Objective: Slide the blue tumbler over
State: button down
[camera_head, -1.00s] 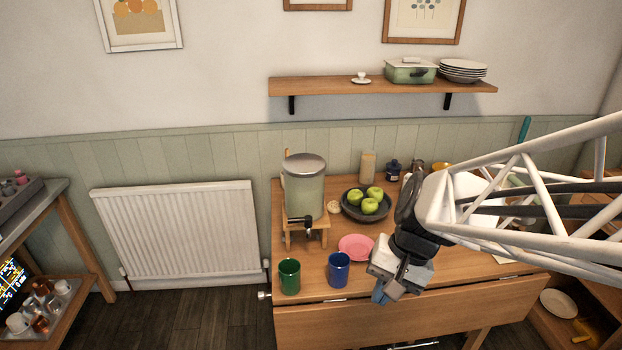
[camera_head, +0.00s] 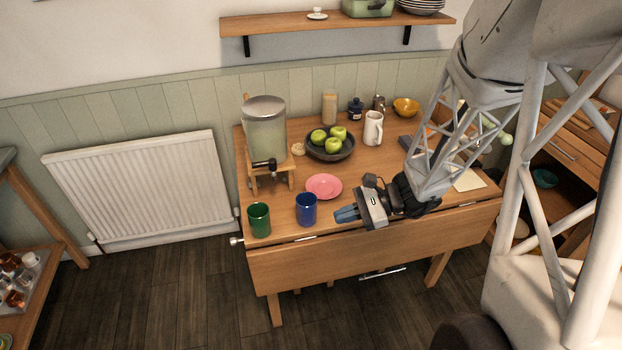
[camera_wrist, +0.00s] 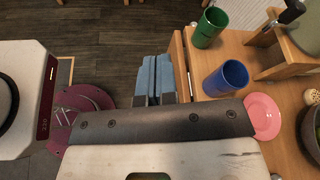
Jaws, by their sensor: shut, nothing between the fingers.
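The blue tumbler (camera_head: 306,209) stands upright near the front edge of the wooden table (camera_head: 376,165), beside a green tumbler (camera_head: 259,219) on its left. My gripper (camera_head: 340,215) is shut and empty, its blue-grey fingers pointing left, a short way right of the blue tumbler and apart from it. In the wrist view the fingers (camera_wrist: 155,80) point up the picture. There the blue tumbler (camera_wrist: 226,79) is to their right, with the green tumbler (camera_wrist: 209,28) farther up.
A pink plate (camera_head: 323,186) lies behind the blue tumbler. A drink dispenser (camera_head: 266,130) on a wooden stand is behind the green tumbler. A dark bowl (camera_head: 330,147) of green apples and a white mug (camera_head: 373,128) stand farther back. A radiator (camera_head: 143,188) is left of the table.

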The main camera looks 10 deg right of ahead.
jog(key=w+d+f+m+t, duration=0.5)
jog(key=d+f+m+t, duration=0.4)
jog(key=d+f+m, duration=0.1)
jog(key=shift+w+d+f+t, duration=0.2)
jog(key=shift+d+f+t, duration=0.15)
jog(key=shift+f, duration=0.15)
jog(key=shift+w+a, duration=0.1)
jog(key=shift+a, duration=0.1)
send_near(298, 196)
jog(key=shift+w+a, duration=0.35)
jog(key=shift+w, duration=0.2)
dwell(0.5)
jog(key=shift+a, duration=0.1)
jog(key=shift+x, duration=5.45)
jog(key=shift+s, duration=0.1)
jog(key=shift+v, duration=6.9)
jog(key=shift+r, duration=0.1)
